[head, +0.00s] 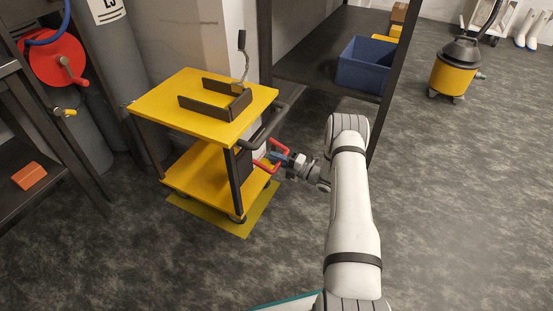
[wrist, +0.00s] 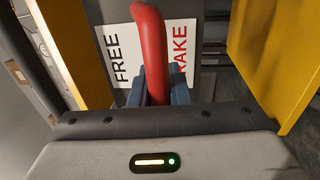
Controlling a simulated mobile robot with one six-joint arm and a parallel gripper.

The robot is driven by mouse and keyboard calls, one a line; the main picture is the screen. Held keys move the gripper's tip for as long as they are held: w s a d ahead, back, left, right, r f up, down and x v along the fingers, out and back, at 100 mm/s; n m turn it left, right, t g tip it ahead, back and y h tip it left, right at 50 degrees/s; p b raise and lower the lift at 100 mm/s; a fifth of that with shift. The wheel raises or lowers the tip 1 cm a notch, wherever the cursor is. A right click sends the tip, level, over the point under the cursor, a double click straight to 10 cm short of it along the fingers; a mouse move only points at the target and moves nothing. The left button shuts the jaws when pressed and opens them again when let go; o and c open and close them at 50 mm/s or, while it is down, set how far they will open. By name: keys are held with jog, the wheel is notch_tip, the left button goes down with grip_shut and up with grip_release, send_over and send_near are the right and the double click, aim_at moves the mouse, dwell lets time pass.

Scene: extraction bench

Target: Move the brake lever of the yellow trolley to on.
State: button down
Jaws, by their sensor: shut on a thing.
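The yellow trolley (head: 195,105) stands left of centre in the head view, with a top deck and a lower deck. Its red brake lever (head: 262,164) sticks out at the right end; in the wrist view the lever (wrist: 150,40) is a thick red bar. Behind it is a white label (wrist: 116,58) reading FREE on the left and, partly covered by the lever, BRAKE on the right. My gripper (head: 287,160) reaches the lever from the right. Its blue fingers in the wrist view (wrist: 153,82) are shut around the lever. The lever's setting I cannot tell for certain.
A yellow floor mark (head: 240,228) lies under the trolley. Its dark push handle (head: 268,125) is just above my gripper. A dark shelf with a blue bin (head: 366,66) stands behind right, a yellow vacuum (head: 452,75) farther right. Floor at right is clear.

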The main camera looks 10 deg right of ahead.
jog(key=shift+s+f, duration=0.15)
jog(key=shift+f, duration=0.05)
dwell(0.3)
jog(key=c, duration=1.8)
grip_release()
jog(key=o, duration=0.4)
jog(key=shift+r, duration=0.15)
jog(key=shift+o, duration=0.2)
jog(key=p+v, duration=0.2)
jog(key=v, duration=0.5)
jog(key=shift+s+d, duration=0.15)
jog(key=shift+d, duration=0.15)
